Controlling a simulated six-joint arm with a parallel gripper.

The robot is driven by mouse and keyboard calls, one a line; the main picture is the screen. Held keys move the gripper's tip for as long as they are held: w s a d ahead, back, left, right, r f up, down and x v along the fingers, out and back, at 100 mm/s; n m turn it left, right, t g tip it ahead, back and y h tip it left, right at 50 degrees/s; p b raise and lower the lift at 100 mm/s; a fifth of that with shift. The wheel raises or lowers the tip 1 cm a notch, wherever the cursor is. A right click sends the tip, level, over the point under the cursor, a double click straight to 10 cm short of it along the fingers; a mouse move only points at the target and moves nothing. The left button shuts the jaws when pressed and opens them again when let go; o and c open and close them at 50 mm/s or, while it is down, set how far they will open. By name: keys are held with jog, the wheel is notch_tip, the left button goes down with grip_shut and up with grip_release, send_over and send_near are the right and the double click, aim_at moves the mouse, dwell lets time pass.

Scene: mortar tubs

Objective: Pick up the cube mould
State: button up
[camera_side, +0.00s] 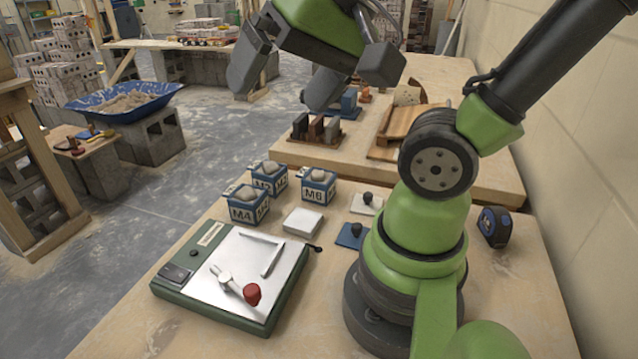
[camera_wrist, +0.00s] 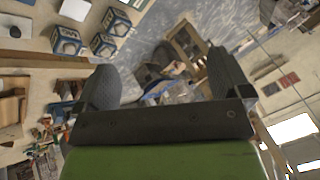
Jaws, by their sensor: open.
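My gripper (camera_side: 280,98) is open and empty, raised high above the bench at the top of the side view. Its two fingers also frame the wrist view (camera_wrist: 160,72). No object is plainly marked as the cube mould. A pale, flat square block (camera_side: 303,222) lies on the near bench and is a possible match; I cannot tell. It also shows at the top left of the wrist view (camera_wrist: 75,9). Three blue tubs with grey mounded contents stand behind it, labelled M4 (camera_side: 245,213), M2 (camera_side: 269,184) and M6 (camera_side: 315,195). My gripper touches none of them.
A green-edged device with a metal plate (camera_side: 235,268) and a red knob lies at the front left. Two small knobbed plates, one blue (camera_side: 350,240) and one white (camera_side: 366,207), lie near my base. A tape measure (camera_side: 494,227) stands at right.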

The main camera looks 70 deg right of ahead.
jog(key=w+d+f+m+g+h, duration=0.25)
jog(key=w+d+m, duration=0.4)
jog(key=m, duration=0.35)
jog(key=m+g+y, duration=0.1)
jog(key=m+g, duration=0.3)
jog(key=m, duration=1.5)
send_over(319, 176)
notch_tip(319, 176, down, 15)
jog(key=shift+m, duration=0.4)
jog(key=f, duration=0.4)
jog(key=shift+s+f, duration=0.2)
jog(key=shift+s, duration=0.05)
jog(key=f, duration=0.5)
jog(key=shift+w+a+f, duration=0.1)
jog(key=shift+w+f, duration=0.1)
jog(key=shift+f, duration=0.15)
jog(key=shift+c, duration=0.3)
